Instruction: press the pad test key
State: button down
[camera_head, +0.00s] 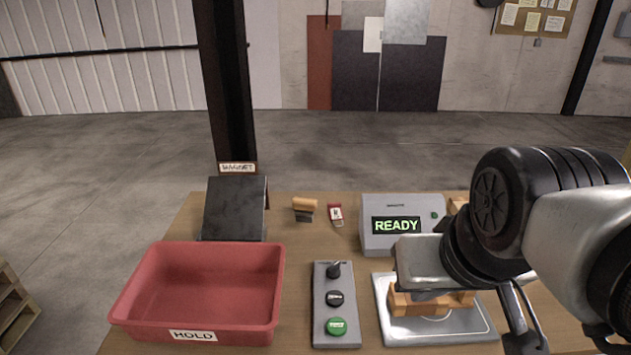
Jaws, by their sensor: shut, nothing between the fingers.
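A grey control panel (335,305) lies on the table at the lower middle. It carries a black lever or knob (334,269) at the back, a black round key (335,298) in the middle and a green round key (337,326) at the front. Their lettering is too small to read, so I cannot tell which is the pad test key. My gripper (428,293) is right of the panel, pointing down above a grey pad (470,333), shut and empty. Its fingers are mostly hidden by its body. A wooden block (418,308) shows below it; I cannot tell whether they touch.
A grey box (376,242) with a lit READY display stands behind the pad. A red HOLD bin (135,306) is at left, with a dark sloped MAGNET stand (235,208) behind it. A wooden-handled item (304,208) and a small red item (335,214) lie at the back.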

aim_at(337, 326)
jog(key=k+j, duration=0.1)
jog(key=j, duration=0.75)
jog(key=k+j, duration=0.15)
jog(key=j, duration=0.25)
